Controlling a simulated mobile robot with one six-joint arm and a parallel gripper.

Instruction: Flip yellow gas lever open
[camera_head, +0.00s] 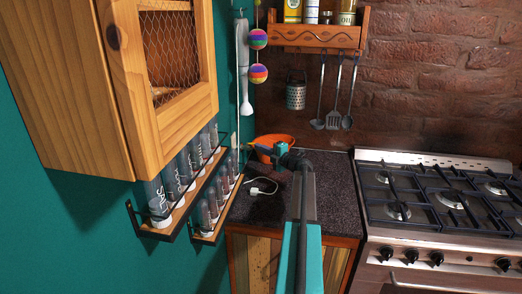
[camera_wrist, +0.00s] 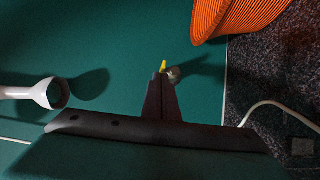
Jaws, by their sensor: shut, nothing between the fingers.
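The yellow gas lever (camera_wrist: 163,66) shows in the wrist view as a small yellow tip just beyond my fingertips, against the teal wall. A round metal fitting (camera_wrist: 175,73) sits right beside it. My gripper (camera_wrist: 162,78) is shut, with its fingers together and empty. The fingertips overlap the lower part of the lever in the picture; I cannot tell whether they touch it. In the head view my gripper (camera_head: 257,148) is over the back left of the counter, by the wall. I cannot make out the lever there.
An orange basket (camera_head: 284,140) stands close by on the dark counter (camera_head: 335,190); it also shows in the wrist view (camera_wrist: 230,15). A white cable (camera_head: 262,187) lies nearby. Jar shelves (camera_head: 190,205) and a wooden cabinet (camera_head: 150,100) are left, a stove (camera_head: 435,205) right.

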